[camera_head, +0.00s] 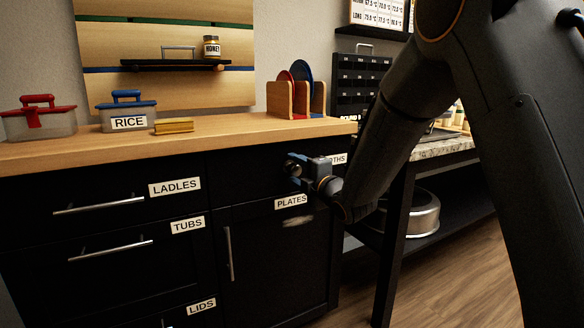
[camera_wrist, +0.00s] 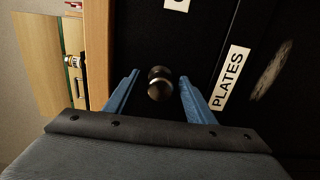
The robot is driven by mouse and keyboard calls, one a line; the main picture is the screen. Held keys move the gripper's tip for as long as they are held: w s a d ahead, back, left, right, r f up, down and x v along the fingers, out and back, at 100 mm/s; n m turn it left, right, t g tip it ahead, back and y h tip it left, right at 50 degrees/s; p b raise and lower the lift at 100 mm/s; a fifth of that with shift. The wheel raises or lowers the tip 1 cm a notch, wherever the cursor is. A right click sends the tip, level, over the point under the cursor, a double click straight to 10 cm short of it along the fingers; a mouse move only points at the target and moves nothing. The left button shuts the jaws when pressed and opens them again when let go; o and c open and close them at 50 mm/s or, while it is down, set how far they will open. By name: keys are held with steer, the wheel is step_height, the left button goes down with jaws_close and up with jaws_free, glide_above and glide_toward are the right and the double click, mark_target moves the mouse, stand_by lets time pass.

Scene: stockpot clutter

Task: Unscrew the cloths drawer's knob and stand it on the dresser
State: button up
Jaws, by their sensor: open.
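The round dark metal knob (camera_wrist: 160,83) sits on the black front of the cloths drawer (camera_head: 250,172), below the wooden top of the dresser (camera_head: 225,133). My gripper (camera_head: 303,168) is at that drawer front. In the wrist view, the blue fingers of my gripper (camera_wrist: 159,79) are open, one on each side of the knob with a gap to both. The drawer's label (camera_head: 338,159) is partly hidden behind my gripper and arm, with only its last letters showing.
On the dresser top stand a red-lidded tub (camera_head: 40,120), a blue-lidded RICE tub (camera_head: 128,112), a yellow block (camera_head: 174,126) and a plate rack (camera_head: 297,98). Bare wood lies between the block and the rack. The PLATES door (camera_head: 270,255) is below my gripper.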

steer(key=m+p, duration=0.1)
steer(key=m, duration=0.3)
steer(key=shift+p, duration=0.35)
steer(key=m+p, duration=0.2)
steer(key=m, duration=0.3)
steer(key=m+p, duration=0.2)
steer(key=m, duration=0.1)
steer(key=shift+m, duration=0.4)
steer(key=m+p, duration=0.2)
steer(key=m, duration=0.3)
steer(key=shift+f+m, duration=0.15)
steer(key=shift+m, duration=0.15)
jaws_close()
steer(key=n, duration=0.2)
steer(key=shift+n, duration=0.4)
steer(key=shift+s, duration=0.1)
steer(key=shift+v, duration=0.95)
